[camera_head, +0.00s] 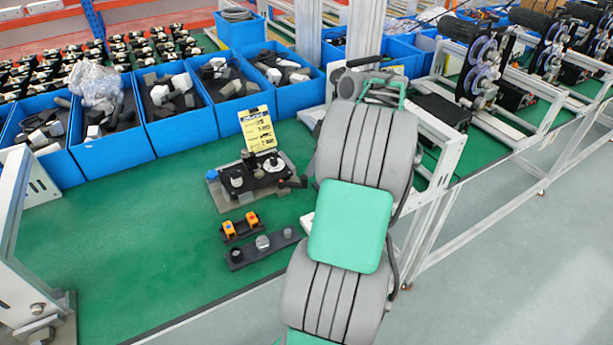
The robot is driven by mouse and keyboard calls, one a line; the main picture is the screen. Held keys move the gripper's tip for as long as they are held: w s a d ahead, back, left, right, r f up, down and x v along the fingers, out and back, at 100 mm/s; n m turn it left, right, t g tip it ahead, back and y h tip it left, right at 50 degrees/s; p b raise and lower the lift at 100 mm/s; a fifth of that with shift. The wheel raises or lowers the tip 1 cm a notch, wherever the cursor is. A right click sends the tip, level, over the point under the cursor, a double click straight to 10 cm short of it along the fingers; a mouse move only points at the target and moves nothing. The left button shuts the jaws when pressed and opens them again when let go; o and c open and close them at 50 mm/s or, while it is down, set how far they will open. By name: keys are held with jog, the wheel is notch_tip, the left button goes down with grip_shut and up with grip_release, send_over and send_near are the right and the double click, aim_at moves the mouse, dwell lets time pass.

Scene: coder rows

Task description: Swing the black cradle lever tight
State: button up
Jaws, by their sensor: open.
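A black fixture (262,176) stands on a grey base plate (227,204) on the green bench top. It carries grey round parts on top and a small blue part at its left. A dark lever-like part (294,183) sticks out at its right side, close to my arm's outline; its exact angle is too small to tell. I cannot tell for certain that this is the cradle lever. My grey and green arm rises in front, just right of the fixture. My gripper cannot be made out.
A yellow printed card (257,129) stands behind the fixture. In front lie a holder with orange parts (240,226) and a dark strip with round pieces (236,255). Blue bins (178,129) line the back. A white frame (440,170) stands right of my arm.

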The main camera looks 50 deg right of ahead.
aim_at(305, 177)
jog(key=x, duration=0.6)
jog(key=shift+w+f, duration=0.1)
jog(key=shift+f, duration=0.05)
jog(key=shift+c, duration=0.3)
grip_shut()
dwell(0.8)
